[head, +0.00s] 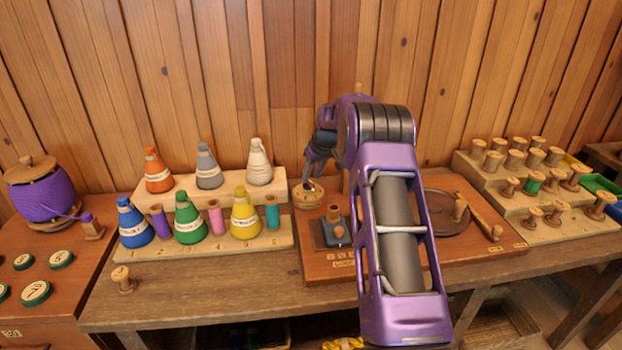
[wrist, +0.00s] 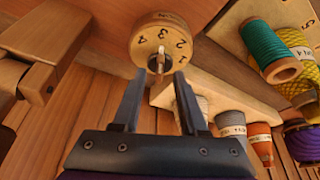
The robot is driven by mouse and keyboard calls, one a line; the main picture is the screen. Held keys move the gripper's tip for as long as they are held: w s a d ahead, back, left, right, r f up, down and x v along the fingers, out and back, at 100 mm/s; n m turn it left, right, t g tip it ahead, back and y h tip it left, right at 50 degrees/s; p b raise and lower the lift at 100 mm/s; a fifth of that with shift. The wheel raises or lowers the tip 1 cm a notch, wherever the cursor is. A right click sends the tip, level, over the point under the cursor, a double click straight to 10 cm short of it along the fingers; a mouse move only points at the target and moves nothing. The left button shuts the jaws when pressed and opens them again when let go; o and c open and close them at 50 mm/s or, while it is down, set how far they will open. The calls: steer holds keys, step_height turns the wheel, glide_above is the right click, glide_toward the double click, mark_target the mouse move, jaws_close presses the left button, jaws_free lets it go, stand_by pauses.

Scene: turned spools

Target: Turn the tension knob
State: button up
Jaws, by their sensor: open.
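The tension knob (wrist: 150,32) is a round wooden dial with dark numerals, seen near the top middle of the wrist view. A pale upright piece (wrist: 161,50) stands out from its face, with a dark part below it. In the head view the round wooden dial (head: 308,200) sits at the back left of the reddish board. My gripper (wrist: 158,76) is open and empty, its two dark fingertips pointing at the knob, one on each side of the pale piece. I cannot tell whether they touch it. In the head view my gripper (head: 310,183) is just above the dial.
A pale stepped rack (head: 275,238) with coloured thread cones stands left of the board. A small blue-grey device (head: 336,232) is in front of the dial. A round dark plate (head: 436,212) lies to the right, beyond my arm. The wooden wall (head: 240,60) is close behind.

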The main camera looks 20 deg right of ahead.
steer(key=shift+x, duration=0.95)
jaws_close()
